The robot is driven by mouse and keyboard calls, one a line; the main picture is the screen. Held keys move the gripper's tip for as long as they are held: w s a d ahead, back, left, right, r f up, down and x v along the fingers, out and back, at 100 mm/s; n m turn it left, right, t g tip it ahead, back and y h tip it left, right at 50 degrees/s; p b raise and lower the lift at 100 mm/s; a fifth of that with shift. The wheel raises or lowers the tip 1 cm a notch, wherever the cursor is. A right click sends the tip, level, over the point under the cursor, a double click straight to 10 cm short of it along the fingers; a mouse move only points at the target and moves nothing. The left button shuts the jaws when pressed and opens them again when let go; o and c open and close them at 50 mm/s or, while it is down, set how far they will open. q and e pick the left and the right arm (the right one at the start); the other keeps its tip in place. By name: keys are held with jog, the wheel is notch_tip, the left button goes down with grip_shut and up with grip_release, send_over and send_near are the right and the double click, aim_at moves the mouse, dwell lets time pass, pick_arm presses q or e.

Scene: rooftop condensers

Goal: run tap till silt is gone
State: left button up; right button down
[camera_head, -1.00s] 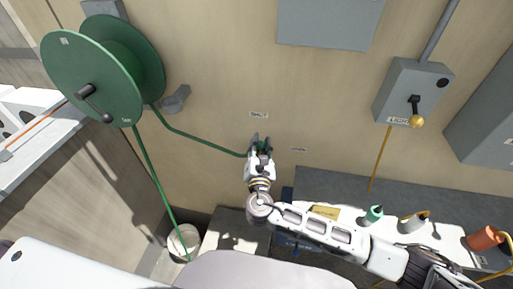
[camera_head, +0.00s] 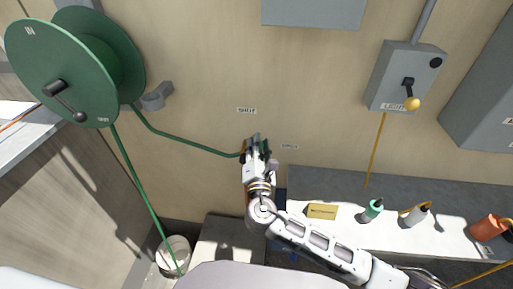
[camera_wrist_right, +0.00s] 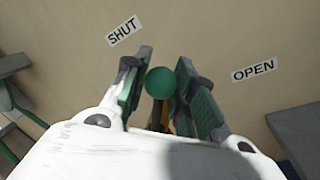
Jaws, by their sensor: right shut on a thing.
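My right gripper (camera_head: 256,146) is at the wall tap, between the SHUT label (camera_head: 247,110) and the OPEN label (camera_head: 289,147). In the right wrist view its pads (camera_wrist_right: 158,92) are shut around the tap's lever, whose round green knob (camera_wrist_right: 160,82) shows between them. The tap body is mostly hidden by the gripper. A green hose (camera_head: 185,143) runs from the tap to the green reel (camera_head: 60,75), and its other end hangs into a pale bucket (camera_head: 173,250) on the floor. I cannot make out water or silt. My left gripper is out of view.
A grey switch box (camera_head: 405,75) with a yellow-knobbed lever hangs on the right wall. A grey bracket (camera_head: 157,96) sits on the wall beside the reel.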

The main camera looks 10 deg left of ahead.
dwell(0.4)
jog(key=c, duration=1.1)
grip_release()
jog(key=shift+c, duration=0.2)
jog(key=shift+s, duration=0.1)
jog(key=s+d+f, duration=0.1)
jog(key=s+d, duration=0.1)
jog(key=s, duration=0.9)
jog(key=shift+s+f, duration=0.2)
jog(key=shift+s, duration=0.1)
